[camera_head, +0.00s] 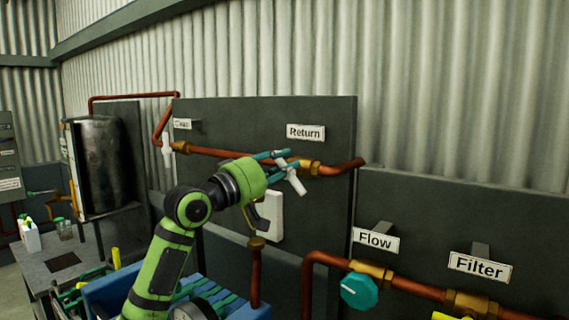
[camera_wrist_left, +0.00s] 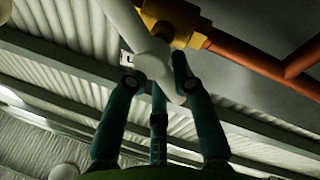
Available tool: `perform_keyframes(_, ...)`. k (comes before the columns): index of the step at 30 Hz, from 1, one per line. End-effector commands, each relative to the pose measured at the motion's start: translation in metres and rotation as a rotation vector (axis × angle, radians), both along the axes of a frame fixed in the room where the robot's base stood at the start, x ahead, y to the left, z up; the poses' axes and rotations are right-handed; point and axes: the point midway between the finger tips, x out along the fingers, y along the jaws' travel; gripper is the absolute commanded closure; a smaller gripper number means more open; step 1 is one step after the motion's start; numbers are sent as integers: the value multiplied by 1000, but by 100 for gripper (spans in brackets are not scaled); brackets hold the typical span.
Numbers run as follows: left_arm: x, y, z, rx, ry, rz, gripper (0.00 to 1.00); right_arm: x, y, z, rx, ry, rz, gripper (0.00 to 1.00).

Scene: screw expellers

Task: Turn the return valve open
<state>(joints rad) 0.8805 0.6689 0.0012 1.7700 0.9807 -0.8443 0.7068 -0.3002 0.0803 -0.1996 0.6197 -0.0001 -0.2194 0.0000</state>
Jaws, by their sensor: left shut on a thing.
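The return valve has a white lever handle (camera_head: 291,178) on a brass body (camera_head: 310,167) in the copper pipe, below the "Return" sign (camera_head: 305,132). My left gripper (camera_head: 284,163) reaches it from the left, with teal fingers shut on the white handle. In the left wrist view the handle (camera_wrist_left: 155,60) slants between the fingertips of my left gripper (camera_wrist_left: 155,85), and the brass valve body (camera_wrist_left: 175,18) is just beyond. The handle is tilted in the head view, slanting down to the right. My right gripper is in neither view.
To the right are the "Flow" sign (camera_head: 376,238) with a teal knob (camera_head: 360,290), and the "Filter" sign (camera_head: 480,266). A white-handled valve (camera_head: 167,150) is on the pipe at left. A blue crate (camera_head: 232,300) is below my arm, and a metal tank (camera_head: 101,165) stands at left.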

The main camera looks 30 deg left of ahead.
Motion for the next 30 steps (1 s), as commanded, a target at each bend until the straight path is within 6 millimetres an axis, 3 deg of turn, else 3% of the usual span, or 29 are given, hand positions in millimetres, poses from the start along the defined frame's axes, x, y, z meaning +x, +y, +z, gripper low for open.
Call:
perform_keyframes(18, 1, 7, -6, -559, 78, -1, 100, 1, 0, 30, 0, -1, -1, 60)
perform_keyframes(30, 1, 10, -11, -758, 104, -1, 100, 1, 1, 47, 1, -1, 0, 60)
